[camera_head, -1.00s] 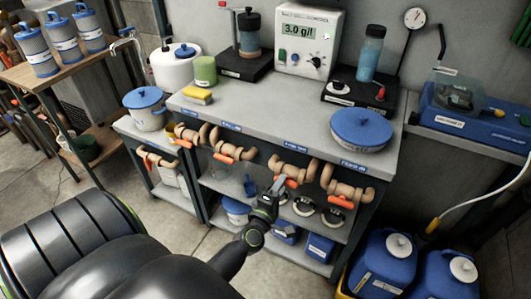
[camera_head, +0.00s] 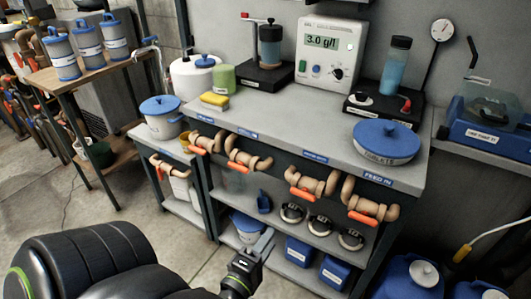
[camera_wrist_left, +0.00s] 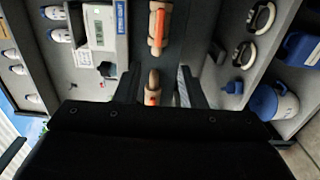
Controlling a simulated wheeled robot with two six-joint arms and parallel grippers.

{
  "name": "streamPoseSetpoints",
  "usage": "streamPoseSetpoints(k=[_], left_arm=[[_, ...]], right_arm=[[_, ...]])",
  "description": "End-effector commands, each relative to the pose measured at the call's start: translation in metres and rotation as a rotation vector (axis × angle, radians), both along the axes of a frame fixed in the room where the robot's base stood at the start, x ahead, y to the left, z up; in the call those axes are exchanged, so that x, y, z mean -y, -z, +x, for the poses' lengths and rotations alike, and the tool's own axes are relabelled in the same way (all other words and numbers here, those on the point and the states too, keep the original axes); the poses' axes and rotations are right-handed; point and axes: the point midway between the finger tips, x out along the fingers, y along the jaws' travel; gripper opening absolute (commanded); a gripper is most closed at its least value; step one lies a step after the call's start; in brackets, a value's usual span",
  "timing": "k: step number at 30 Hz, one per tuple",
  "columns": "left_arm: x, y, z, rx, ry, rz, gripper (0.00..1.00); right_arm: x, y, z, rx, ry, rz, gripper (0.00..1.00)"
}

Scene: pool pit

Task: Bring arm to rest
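My left arm comes in from the lower left of the head view, and its gripper (camera_head: 263,246) points up toward the lower shelf of the bench. In the left wrist view the two dark fingers of this gripper (camera_wrist_left: 161,88) stand apart. Nothing is held between them; a pipe with an orange-handled valve (camera_wrist_left: 154,88) shows in the gap, beyond the fingers. My right gripper is not in view.
A grey bench (camera_head: 285,115) carries a white meter box (camera_head: 332,52) and a blue-lidded tub (camera_head: 386,142). Pipe valves (camera_head: 311,187) with orange handles run along its front. Blue jugs (camera_head: 411,278) stand at lower right. Bare floor (camera_head: 110,217) lies left of the bench.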

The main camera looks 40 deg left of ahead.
Motion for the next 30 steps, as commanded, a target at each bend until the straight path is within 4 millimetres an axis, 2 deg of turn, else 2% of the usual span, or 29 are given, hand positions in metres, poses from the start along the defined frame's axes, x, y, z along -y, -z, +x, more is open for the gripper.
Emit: streamPoseSetpoints(k=[20, 23, 26, 29, 30], left_arm=[[0.001, -0.001, -0.004, 0.0, 0.0, 0.001, 0.36], [0.001, 0.004, -0.003, -0.015, 0.004, 0.012, 0.36], [0.004, 0.026, 0.0, -0.082, 0.024, 0.061, 0.36], [0.009, 0.067, 0.002, -0.203, 0.067, 0.155, 0.36], [0.012, 0.087, 0.001, -0.262, 0.091, 0.203, 0.36]], right_arm=[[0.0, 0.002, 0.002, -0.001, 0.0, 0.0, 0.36], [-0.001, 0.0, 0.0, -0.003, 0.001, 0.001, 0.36], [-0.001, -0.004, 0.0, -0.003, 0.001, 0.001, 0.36], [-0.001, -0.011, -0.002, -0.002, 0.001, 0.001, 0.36], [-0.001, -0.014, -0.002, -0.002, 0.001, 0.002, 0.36]])
